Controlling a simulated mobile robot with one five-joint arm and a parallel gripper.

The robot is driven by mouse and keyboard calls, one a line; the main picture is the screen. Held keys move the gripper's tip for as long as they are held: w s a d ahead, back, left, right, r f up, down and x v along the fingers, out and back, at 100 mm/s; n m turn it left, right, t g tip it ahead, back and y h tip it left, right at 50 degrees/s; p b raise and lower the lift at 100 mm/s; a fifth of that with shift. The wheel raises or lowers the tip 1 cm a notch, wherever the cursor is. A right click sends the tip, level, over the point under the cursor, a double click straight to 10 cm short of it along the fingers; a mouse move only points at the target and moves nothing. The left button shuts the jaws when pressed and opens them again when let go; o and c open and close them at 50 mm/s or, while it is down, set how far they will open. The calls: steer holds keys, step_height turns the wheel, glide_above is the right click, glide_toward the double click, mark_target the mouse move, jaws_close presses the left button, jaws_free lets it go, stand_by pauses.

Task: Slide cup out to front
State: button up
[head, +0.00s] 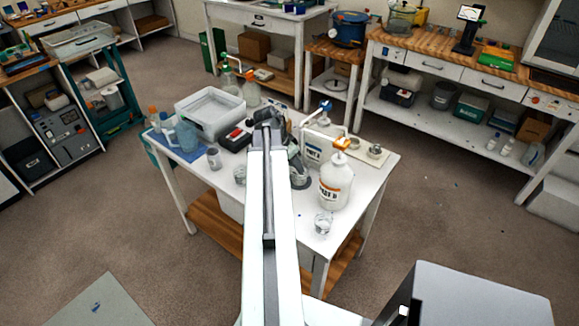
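A clear cup (323,223) stands near the front right corner of the white table (350,209). A second small clear vessel (239,175) stands left of my arm, and a grey cup (214,157) stands further left. I cannot tell which one the task means. My arm reaches over the table from the front. My gripper (292,165) seems to be among the dark and grey parts at the arm's far end, behind the clear cup and to its left. Its fingers are too small and hidden to read.
A white jug (335,182) with an orange cap stands just behind the clear cup. A clear tray (209,112) and bottles fill the back left. Bare tabletop lies right of the jug. Open floor surrounds the table.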

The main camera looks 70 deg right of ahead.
steer(key=shift+s+d+f, duration=0.15)
steer(key=shift+f, duration=0.5)
steer(key=shift+r, duration=0.1)
jaws_close()
